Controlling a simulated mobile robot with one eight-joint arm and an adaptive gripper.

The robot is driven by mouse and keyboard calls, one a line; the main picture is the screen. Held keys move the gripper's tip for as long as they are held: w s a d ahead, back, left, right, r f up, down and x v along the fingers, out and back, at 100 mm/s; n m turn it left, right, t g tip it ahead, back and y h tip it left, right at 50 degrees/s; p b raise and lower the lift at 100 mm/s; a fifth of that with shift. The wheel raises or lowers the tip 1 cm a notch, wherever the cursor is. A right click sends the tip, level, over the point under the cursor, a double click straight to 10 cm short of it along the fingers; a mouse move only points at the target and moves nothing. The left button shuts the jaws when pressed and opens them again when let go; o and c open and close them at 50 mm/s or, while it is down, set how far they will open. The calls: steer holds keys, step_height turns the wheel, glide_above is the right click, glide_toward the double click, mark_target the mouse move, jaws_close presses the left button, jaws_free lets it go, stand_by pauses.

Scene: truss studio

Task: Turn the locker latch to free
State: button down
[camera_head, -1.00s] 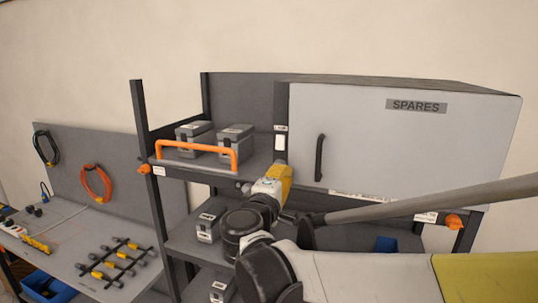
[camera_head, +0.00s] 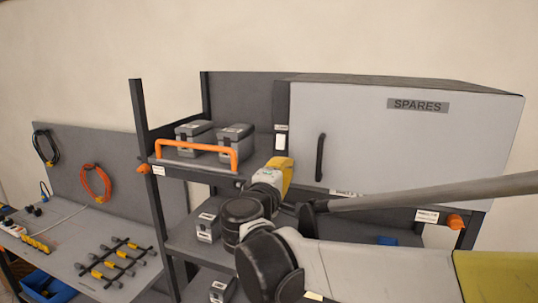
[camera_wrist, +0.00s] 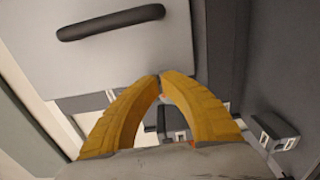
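The grey locker (camera_head: 400,140) is marked SPARES, and its door is closed, with a dark upright handle (camera_head: 320,157). A small white plate (camera_head: 281,142) sits on the dark strip left of the door; I cannot tell whether it is the latch. My gripper (camera_head: 284,162) is just below this plate, its yellow fingers pointing up. In the wrist view, the gripper (camera_wrist: 160,77) has its two curved fingers together at the tips, with nothing visibly held. The door (camera_wrist: 125,55) and handle (camera_wrist: 110,22) show beyond them. No latch is clear in that view.
Left of the locker, two grey boxes (camera_head: 236,144) stand on the shelf behind an orange rail (camera_head: 195,147). More boxes stand on lower shelves. A bench (camera_head: 70,245) with tools is at the left. My arm crosses in front of the locker's lower edge.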

steer(key=shift+r, duration=0.15)
stand_by(0.4)
steer(key=v, duration=0.6)
steer(key=shift+s+d, duration=0.2)
steer(key=shift+d, duration=0.1)
steer(key=shift+r, duration=0.1)
steer(key=w+f+m+b, duration=0.2)
steer(key=w+f+m, duration=0.2)
steer(key=w+m, duration=0.2)
steer(key=shift+d, duration=0.45)
stand_by(0.3)
steer(key=shift+w+a+r, duration=0.15)
steer(key=shift+a+r, duration=0.15)
steer(key=shift+r, duration=0.15)
stand_by(0.7)
